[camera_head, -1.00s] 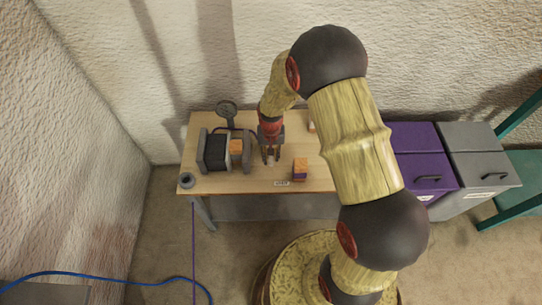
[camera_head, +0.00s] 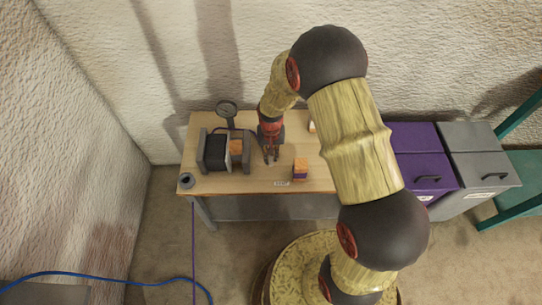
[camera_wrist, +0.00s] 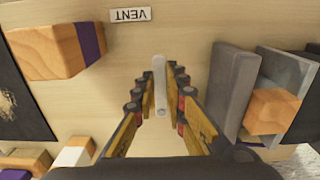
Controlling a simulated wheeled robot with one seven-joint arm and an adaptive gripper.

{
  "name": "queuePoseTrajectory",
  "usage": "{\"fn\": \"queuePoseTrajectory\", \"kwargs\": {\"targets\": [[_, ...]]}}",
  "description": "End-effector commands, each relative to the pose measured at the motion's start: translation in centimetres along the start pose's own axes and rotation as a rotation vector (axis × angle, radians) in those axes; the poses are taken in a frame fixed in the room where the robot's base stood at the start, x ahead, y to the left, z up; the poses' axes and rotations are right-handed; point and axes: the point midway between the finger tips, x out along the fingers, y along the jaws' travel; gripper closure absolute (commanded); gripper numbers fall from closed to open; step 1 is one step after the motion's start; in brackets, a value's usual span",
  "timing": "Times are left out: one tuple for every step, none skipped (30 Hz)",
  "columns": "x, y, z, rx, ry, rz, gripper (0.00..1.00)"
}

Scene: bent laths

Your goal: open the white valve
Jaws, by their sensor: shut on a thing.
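The white valve shows as a slim pale lever (camera_wrist: 160,88) in the wrist view, standing out from the wooden tabletop. My gripper (camera_wrist: 160,77) reaches down over it, one finger on each side, and is shut on the lever. In the head view my gripper (camera_head: 271,158) is low over the table's front middle, its fingers close together. The lever is hardly visible there, and the valve's base is hidden in both views.
A wooden block with a purple band (camera_head: 300,169) stands just right of my gripper. A grey frame (camera_head: 247,150) with a wooden block stands close left. A "VENT" label (camera_head: 282,183) lies at the front edge. A gauge (camera_head: 227,109) stands behind. Purple and grey cabinets (camera_head: 480,150) are right.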

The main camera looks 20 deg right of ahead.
Motion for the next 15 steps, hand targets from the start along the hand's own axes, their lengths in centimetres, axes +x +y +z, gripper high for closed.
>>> {"fn": "queuePoseTrajectory", "kwargs": {"targets": [[0.0, 0.0, 0.0, -0.003, 0.0, 0.0, 1.0], [0.0, 0.0, 0.0, -0.006, 0.0, 0.0, 1.0], [0.0, 0.1, 0.0, -0.011, 0.0, 0.0, 1.0], [-0.1, 0.1, 0.0, -0.017, 0.0, 0.0, 1.0], [-0.1, 0.2, 0.0, -0.024, 0.0, 0.0, 1.0], [-0.1, 0.2, 0.0, -0.037, 0.0, 0.0, 1.0], [-0.1, 0.3, 0.0, -0.048, 0.0, 0.0, 1.0], [-0.1, 0.4, 0.0, -0.061, 0.0, 0.0, 1.0], [-0.1, 0.5, 0.0, -0.081, -0.001, 0.0, 1.0], [-0.1, 0.6, 0.0, -0.098, -0.001, 0.0, 1.0], [-0.2, 0.7, 0.0, -0.116, -0.002, 0.0, 1.0], [-0.2, 0.8, 0.0, -0.144, -0.002, 0.0, 1.0], [-0.2, 1.0, 0.0, -0.166, -0.002, 0.0, 1.0], [-0.2, 1.1, 0.0, -0.19, -0.002, 0.0, 1.0], [-0.2, 1.3, -0.1, -0.223, -0.002, 0.0, 1.0]]}}
